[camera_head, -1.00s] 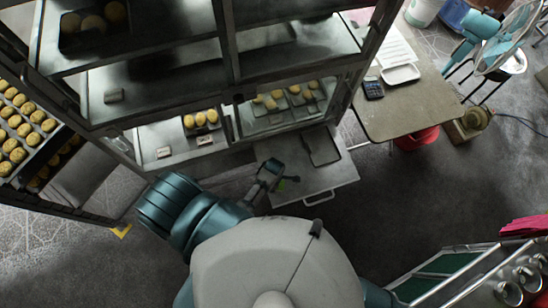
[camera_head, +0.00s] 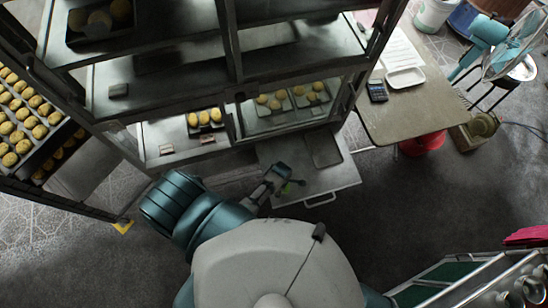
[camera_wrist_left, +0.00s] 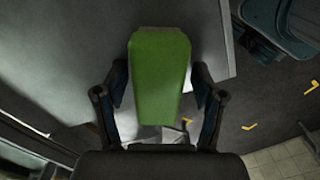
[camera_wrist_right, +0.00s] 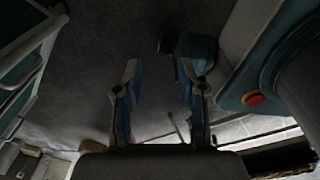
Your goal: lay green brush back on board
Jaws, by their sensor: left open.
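The green brush (camera_wrist_left: 160,75) fills the middle of the left wrist view, between the two fingers of my left gripper. In the head view only a small green part of the brush (camera_head: 290,187) shows beside my left gripper (camera_head: 282,178). The left fingers are open, one on each side of the brush; I cannot tell whether they touch it. The grey board (camera_head: 335,178) is pulled out at the foot of the rack, and the brush is over or on its left part. My right gripper (camera_wrist_right: 156,72) is open and empty over dark floor.
A dark tray (camera_head: 323,149) lies at the back of the board. The metal rack (camera_head: 232,80) with buns stands right behind it. A table (camera_head: 415,110) with a calculator (camera_head: 378,91) is at the right. Floor in front of the board is clear.

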